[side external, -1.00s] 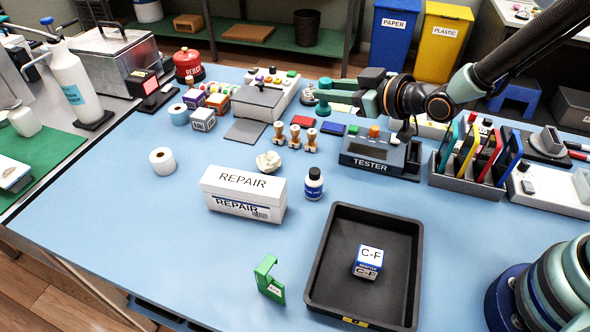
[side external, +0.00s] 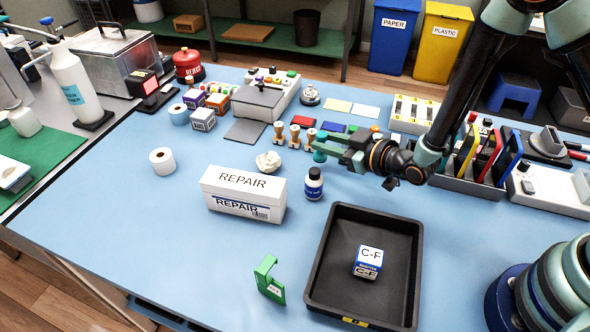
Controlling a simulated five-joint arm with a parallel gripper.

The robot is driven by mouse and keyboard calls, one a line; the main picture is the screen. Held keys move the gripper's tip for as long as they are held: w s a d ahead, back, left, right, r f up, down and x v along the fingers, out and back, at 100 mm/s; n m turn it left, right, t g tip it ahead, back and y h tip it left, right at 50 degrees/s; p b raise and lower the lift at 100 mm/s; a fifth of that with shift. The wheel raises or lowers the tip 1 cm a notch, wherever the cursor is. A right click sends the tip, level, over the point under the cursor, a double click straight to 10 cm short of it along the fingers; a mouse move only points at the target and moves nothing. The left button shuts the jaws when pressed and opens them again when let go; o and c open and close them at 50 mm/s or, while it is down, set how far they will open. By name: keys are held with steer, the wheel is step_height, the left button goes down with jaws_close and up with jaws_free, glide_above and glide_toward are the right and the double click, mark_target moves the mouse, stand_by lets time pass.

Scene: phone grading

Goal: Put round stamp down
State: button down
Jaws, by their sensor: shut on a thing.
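My gripper (side external: 338,150) reaches in from the right over the middle of the blue table. It is shut on a small teal-green piece with a rounded top and bottom, which I take for the round stamp (side external: 320,156). The stamp is upright, just right of three wooden-handled stamps (side external: 296,134) and behind the blue bottle (side external: 313,184). The fingers hide part of it, and I cannot tell whether its base touches the table.
A black tray (side external: 314,270) holding a C-F box (side external: 368,262) lies in front. The white REPAIR box (side external: 243,190) and crumpled paper (side external: 268,161) are at left. A rack of coloured phones (side external: 490,160) stands at right. The front left of the table is clear.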

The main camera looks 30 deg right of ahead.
steer(key=shift+f, duration=1.45)
steer(key=shift+f, duration=0.1)
steer(key=c, duration=0.6)
jaws_free()
